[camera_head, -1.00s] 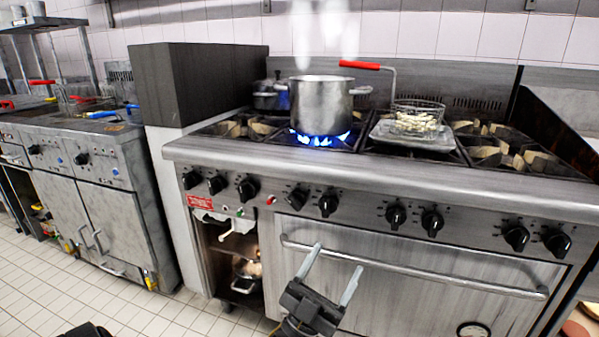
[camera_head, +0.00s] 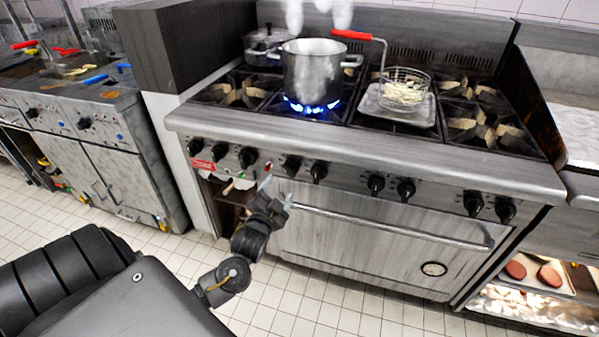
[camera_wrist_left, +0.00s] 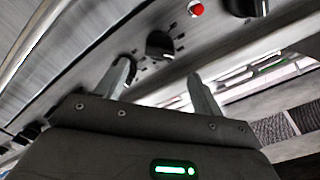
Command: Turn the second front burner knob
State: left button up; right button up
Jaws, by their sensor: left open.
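A row of black burner knobs runs along the stove's front panel. A knob (camera_head: 291,166) just right of the red light is closest to my left gripper (camera_head: 277,191); another knob (camera_head: 319,171) is to its right. I cannot tell for sure which knob is the second front one. The gripper is open and empty in front of the panel, with its fingers pointing up toward it. In the left wrist view, a knob (camera_wrist_left: 160,45) lies beyond and between the fingertips, apart from them, beside a red light (camera_wrist_left: 196,9). My right gripper is out of view.
A steaming pot (camera_head: 312,76) stands over a lit blue flame. A fry basket (camera_head: 404,88) with a red handle rests on a tray to its right. The oven door handle (camera_head: 400,228) crosses below the knobs. Tiled floor is clear in front.

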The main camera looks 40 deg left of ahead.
aim_at(288, 173)
pick_arm(q)
jog(key=x, duration=0.9)
jog(key=shift+w+a, duration=0.1)
jog(key=shift+w, duration=0.15)
jog(key=c, duration=0.9)
